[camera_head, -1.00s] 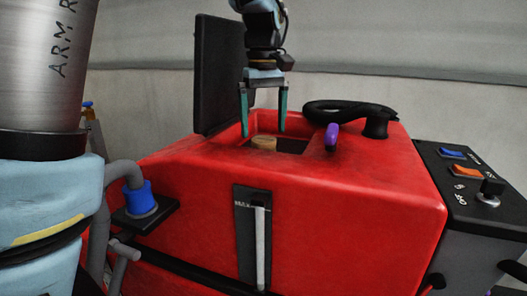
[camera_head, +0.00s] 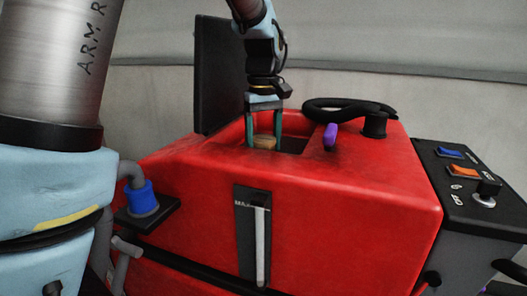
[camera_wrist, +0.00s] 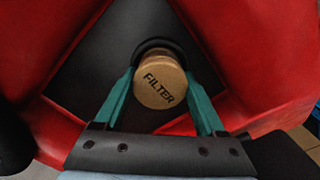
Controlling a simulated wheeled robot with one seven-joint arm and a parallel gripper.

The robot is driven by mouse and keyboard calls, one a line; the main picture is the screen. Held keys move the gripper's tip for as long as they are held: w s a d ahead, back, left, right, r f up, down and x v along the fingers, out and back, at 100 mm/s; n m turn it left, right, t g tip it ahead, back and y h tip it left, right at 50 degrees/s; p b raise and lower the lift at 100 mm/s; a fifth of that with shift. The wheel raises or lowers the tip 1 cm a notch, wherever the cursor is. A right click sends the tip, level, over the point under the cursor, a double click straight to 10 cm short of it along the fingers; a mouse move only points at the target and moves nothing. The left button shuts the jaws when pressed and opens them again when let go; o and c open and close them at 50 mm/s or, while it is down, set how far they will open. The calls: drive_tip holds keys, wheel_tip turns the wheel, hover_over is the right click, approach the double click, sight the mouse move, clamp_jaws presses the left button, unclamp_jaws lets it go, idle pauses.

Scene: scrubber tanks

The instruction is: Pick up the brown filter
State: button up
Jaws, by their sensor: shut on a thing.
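The brown filter (camera_head: 264,142) is a short round piece in the square opening on top of the red tank (camera_head: 330,190). In the wrist view the filter (camera_wrist: 160,84) shows its round face with the word FILTER, in front of a black ring. My gripper (camera_head: 264,143) points down into the opening, with one green finger on each side of the filter. In the wrist view my gripper (camera_wrist: 162,88) is shut on the filter, its fingers against the sides. The filter's lower part is hidden inside the opening.
A black lid (camera_head: 218,75) stands open left of the opening. A control panel (camera_head: 470,185) with blue and orange switches is at the far right.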

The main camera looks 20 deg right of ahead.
clamp_jaws()
idle(0.3)
wheel_tip(320, 180, up, 10)
drive_tip(key=shift+r+b, duration=0.1)
drive_tip(key=shift+b, duration=0.65)
drive_tip(key=shift+r, duration=0.15)
drive_tip(key=shift+r+p, duration=0.85)
drive_tip(key=shift+p, duration=0.2)
wheel_tip(320, 180, up, 5)
drive_tip(key=p, duration=0.5)
hover_over(264, 139)
drive_tip(key=shift+w, duration=0.15)
idle(0.4)
drive_tip(key=shift+f, duration=0.1)
